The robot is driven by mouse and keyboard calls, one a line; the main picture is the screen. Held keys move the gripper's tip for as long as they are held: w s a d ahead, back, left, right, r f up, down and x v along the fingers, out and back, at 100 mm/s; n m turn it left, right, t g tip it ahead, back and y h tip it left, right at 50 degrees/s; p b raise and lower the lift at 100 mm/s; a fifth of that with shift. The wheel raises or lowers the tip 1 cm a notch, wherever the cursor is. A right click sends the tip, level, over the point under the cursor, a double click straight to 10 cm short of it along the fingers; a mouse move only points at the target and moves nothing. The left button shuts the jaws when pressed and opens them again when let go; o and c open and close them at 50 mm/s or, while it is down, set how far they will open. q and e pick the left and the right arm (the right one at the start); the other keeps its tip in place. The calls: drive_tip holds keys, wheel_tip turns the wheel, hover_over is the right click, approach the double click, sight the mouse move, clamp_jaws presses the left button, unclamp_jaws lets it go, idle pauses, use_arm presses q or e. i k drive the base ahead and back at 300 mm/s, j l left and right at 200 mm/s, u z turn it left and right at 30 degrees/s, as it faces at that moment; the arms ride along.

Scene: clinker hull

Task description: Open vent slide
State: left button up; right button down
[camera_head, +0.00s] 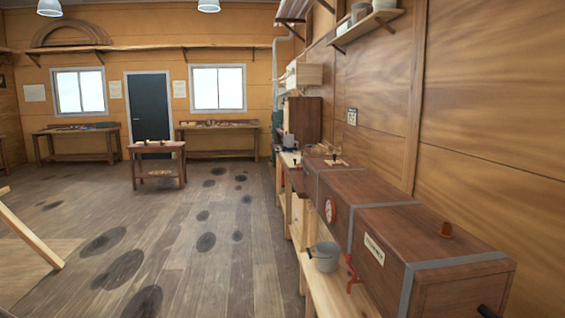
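A long dark wooden box (440,233) with grey metal straps runs along the right wall on a pale wooden stand. A small reddish-brown knob or plug (446,230) stands on its top near the close end. A round dial (330,210), a pale label plate (374,249) and a red tap (352,272) are on its front side. A small pale plate (337,162) lies on top at the far end. I cannot tell which part is the vent slide, or whether it is open. Neither of my grippers is in view.
A grey bucket (326,258) stands on the pale stand (337,294) below the box. A dark rod-like piece (487,311) shows at the bottom right. A small table (157,152) stands further back.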

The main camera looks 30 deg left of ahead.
sight(334, 157)
drive_tip(key=u, duration=0.65)
drive_tip(key=i+j, duration=2.4)
